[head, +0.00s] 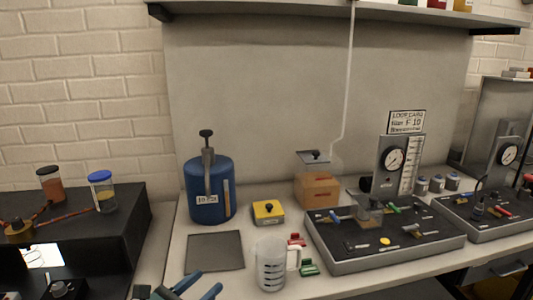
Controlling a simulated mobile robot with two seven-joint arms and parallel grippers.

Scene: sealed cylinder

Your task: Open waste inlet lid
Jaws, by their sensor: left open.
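No part is clearly marked as a waste inlet. A grey square plate with a black knob (312,157) sits at the back centre, above a brown box (317,189), and looks like a lid. I cannot tell if it touches the box. A small yellow box with a black knob on top (267,212) sits left of the brown box. My left gripper (195,287) is low at the bottom edge, partly cut off, with its blue-grey fingers apart and empty. It is in front of the grey mat and well short of both boxes. My right gripper is not in view.
A blue cylinder (209,195) with a black top handle stands at the left. A clear measuring jug (271,266) stands at the front, beside green (309,267) and red (296,240) blocks. A grey mat (214,251) lies bare. An instrument panel (345,257) fills the right.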

